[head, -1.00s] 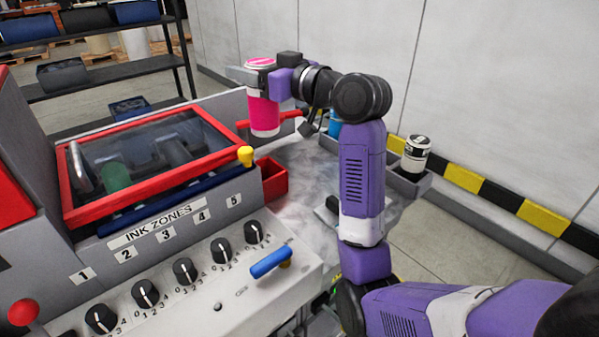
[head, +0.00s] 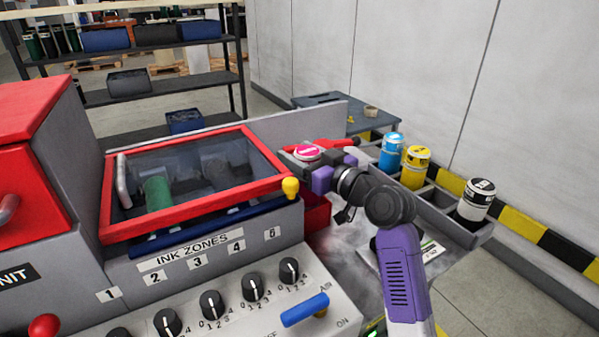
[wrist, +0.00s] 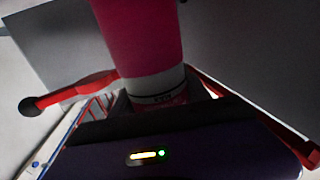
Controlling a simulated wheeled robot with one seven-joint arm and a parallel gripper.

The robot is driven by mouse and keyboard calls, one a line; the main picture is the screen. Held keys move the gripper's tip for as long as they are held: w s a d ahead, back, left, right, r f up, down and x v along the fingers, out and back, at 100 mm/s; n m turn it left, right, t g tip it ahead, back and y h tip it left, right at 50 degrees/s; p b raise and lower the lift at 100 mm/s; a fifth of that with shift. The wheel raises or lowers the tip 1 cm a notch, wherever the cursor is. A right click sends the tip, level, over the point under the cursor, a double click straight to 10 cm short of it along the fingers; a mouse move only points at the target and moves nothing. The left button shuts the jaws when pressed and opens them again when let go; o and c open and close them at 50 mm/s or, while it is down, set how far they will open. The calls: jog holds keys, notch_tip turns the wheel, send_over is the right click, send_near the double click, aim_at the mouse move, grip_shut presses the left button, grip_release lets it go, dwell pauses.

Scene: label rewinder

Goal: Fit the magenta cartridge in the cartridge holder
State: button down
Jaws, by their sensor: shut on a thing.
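The magenta cartridge (head: 307,151) is held upright in my gripper (head: 309,163), at the back right of the machine. In the head view only its pink and white top shows clearly; the gripper and machine hide its body. In the wrist view its magenta body (wrist: 138,35) fills the top middle, with a white and black band (wrist: 156,97) lower down. Red arms (wrist: 72,92) lie on both sides of the cartridge there, the left one ending in a black knob. They seem to belong to the cartridge holder, which is mostly hidden. I cannot tell whether the cartridge is seated.
Blue (head: 391,152), yellow (head: 415,167) and black-and-white (head: 476,200) cartridges stand in a grey rack (head: 452,232) on the right. A red bin (head: 317,214) sits below my gripper. The red-framed glass cover (head: 271,150) is close on the left. A blue-grey table (head: 372,118) stands behind.

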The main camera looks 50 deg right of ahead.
jog(key=shift+f, duration=2.5)
jog(key=c, duration=0.5)
grip_release()
jog(key=s+a+b, duration=0.1)
jog(key=s+b, duration=0.1)
jog(key=s, duration=1)
jog(key=shift+b, duration=0.3)
